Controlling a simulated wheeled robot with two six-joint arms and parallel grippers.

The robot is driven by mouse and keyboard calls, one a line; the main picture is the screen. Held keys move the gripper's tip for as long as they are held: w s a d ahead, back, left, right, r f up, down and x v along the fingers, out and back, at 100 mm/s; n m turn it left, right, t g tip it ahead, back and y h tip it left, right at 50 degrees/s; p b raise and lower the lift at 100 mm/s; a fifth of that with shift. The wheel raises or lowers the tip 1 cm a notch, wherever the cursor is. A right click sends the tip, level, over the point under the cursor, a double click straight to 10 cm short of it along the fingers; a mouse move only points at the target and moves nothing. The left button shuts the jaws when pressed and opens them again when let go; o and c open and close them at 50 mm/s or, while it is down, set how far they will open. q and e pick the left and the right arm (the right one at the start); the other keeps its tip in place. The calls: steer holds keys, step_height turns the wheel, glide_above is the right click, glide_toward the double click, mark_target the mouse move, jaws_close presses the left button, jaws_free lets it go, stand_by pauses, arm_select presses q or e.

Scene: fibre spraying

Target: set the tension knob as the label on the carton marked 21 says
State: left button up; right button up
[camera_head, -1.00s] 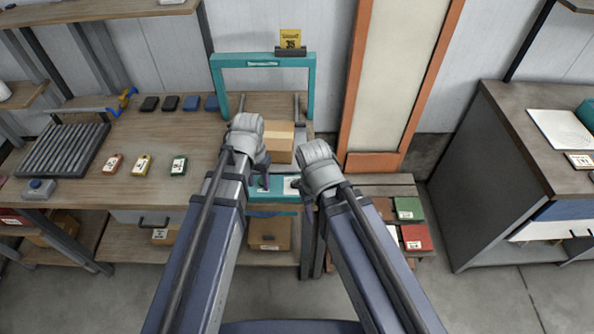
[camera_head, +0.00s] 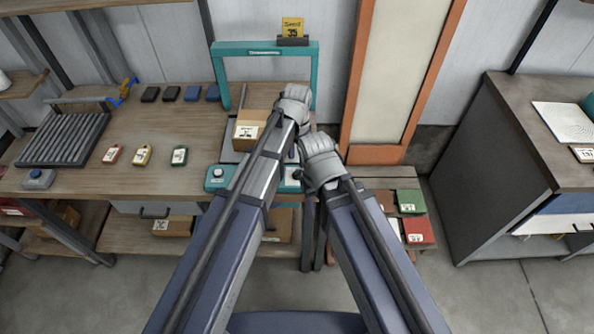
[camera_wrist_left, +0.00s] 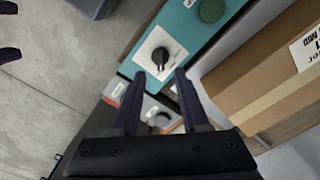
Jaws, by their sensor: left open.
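A carton (camera_head: 257,118) stands inside the teal frame machine (camera_head: 219,75). Its white label (camera_head: 246,132) faces me; the wrist view shows part of the carton (camera_wrist_left: 252,75) and label, with "MED" readable. In the left wrist view a black knob (camera_wrist_left: 160,57) sits on a white plate on the teal panel (camera_wrist_left: 185,33), its pointer direction unclear. My left gripper (camera_head: 291,154) is above the panel's right end; its two fingers (camera_wrist_left: 156,82) are open, empty, near the knob and apart from it. My right gripper (camera_wrist_left: 9,31) shows as two spread, empty fingertips at the left edge.
A green button (camera_wrist_left: 211,10) is beside the knob. A yellow card reading 35 (camera_head: 292,27) tops the frame. Red, yellow and green small items (camera_head: 142,155) lie on the bench left. Boxes stand on the low slatted stand (camera_head: 375,183) at right.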

mark_target(297, 171)
arm_select(q)
step_height(297, 171, down, 6)
steer(key=b, duration=0.5)
steer(key=shift+f, duration=0.1)
steer(key=shift+c, duration=0.2)
jaws_close()
